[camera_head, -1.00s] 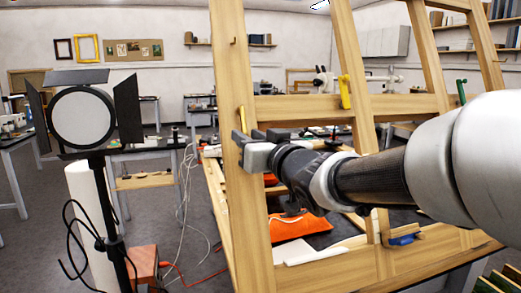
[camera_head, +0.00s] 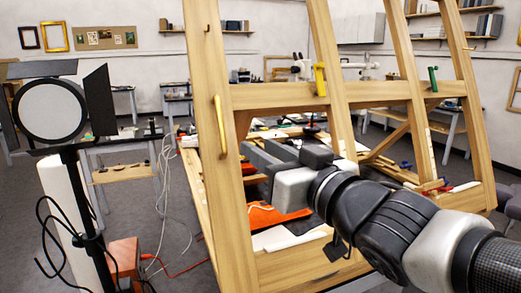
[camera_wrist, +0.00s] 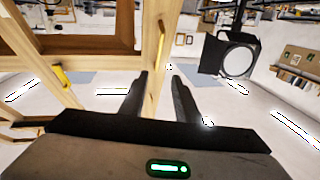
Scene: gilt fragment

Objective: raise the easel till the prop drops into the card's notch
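The easel (camera_head: 327,93) is a big pale wooden frame of uprights and rails, leaning back over a table in the head view. Its left upright (camera_head: 214,180) carries a yellow handle (camera_head: 220,125). My gripper (camera_head: 255,152) is close to the right side of this upright. In the wrist view, my gripper (camera_wrist: 158,72) has its two dark fingers apart, with wood of the easel (camera_wrist: 152,35) showing beyond and between them. I see no firm hold, and contact is unclear. I cannot make out the prop, the card or its notch.
A studio lamp (camera_head: 52,111) stands at left; it also shows in the wrist view (camera_wrist: 238,60). An orange box (camera_head: 124,258) and loose cables lie on the floor near it. An orange cloth (camera_head: 275,216) lies behind the easel's lower rail. Work tables stand behind.

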